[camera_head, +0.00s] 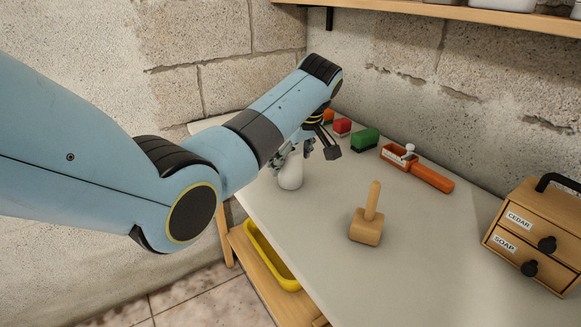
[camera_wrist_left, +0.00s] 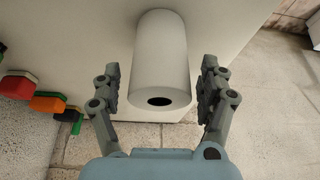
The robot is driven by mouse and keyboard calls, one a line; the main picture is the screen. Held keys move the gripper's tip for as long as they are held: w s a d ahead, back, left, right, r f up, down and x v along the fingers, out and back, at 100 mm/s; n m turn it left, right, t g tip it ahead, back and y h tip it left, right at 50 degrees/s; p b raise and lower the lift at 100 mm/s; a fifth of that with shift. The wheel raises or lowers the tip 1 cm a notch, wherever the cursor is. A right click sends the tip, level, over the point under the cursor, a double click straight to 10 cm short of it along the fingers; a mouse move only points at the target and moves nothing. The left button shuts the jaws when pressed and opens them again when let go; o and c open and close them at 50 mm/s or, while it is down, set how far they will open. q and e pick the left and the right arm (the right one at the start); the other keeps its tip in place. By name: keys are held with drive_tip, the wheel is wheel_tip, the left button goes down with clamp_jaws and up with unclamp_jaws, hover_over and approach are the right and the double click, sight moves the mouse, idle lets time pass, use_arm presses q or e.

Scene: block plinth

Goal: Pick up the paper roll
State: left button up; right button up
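The white paper roll (camera_head: 291,172) stands on the tabletop near its left edge. In the left wrist view the paper roll (camera_wrist_left: 160,52) shows its near end with a dark core hole. My left gripper (camera_head: 306,154) is over the roll and partly hides it. In the wrist view the left gripper (camera_wrist_left: 160,72) is open, with one finger on each side of the roll. A narrow gap shows between the roll and each finger. My right gripper is in neither view.
A wooden mallet (camera_head: 367,228) stands mid-table. A green block (camera_head: 364,139), a red block (camera_head: 342,127) and an orange tray (camera_head: 398,156) line the wall. A drawer box (camera_head: 535,232) stands at right. A yellow bin (camera_head: 270,256) sits below the table; a shelf (camera_head: 450,12) hangs above.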

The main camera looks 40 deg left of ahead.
use_arm(q)
drive_tip(key=c, duration=1)
drive_tip(key=shift+c, duration=0.2)
